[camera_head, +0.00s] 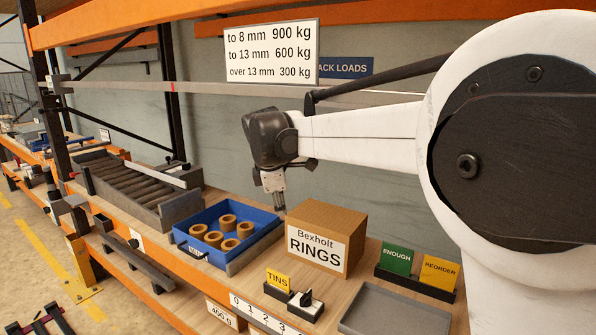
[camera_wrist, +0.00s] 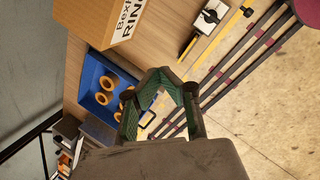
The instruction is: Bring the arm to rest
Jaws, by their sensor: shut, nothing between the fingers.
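My white arm reaches across the head view from the right, with its dark wrist bent downward. My gripper (camera_head: 279,203) hangs pointing down above the shelf, behind and between the blue tray and the Bexholt rings box. In the wrist view my gripper (camera_wrist: 163,77) has its fingertips together with nothing between them. It is clear of the shelf and touches nothing that I can see.
The blue tray (camera_head: 188,242) holds several tan rings. The cardboard box (camera_head: 341,226) stands right of it. A roller tray (camera_head: 135,183) lies left. Green (camera_head: 396,259) and yellow (camera_head: 439,272) cards, a knob switch (camera_head: 305,301) and a grey tray (camera_head: 398,312) stand right.

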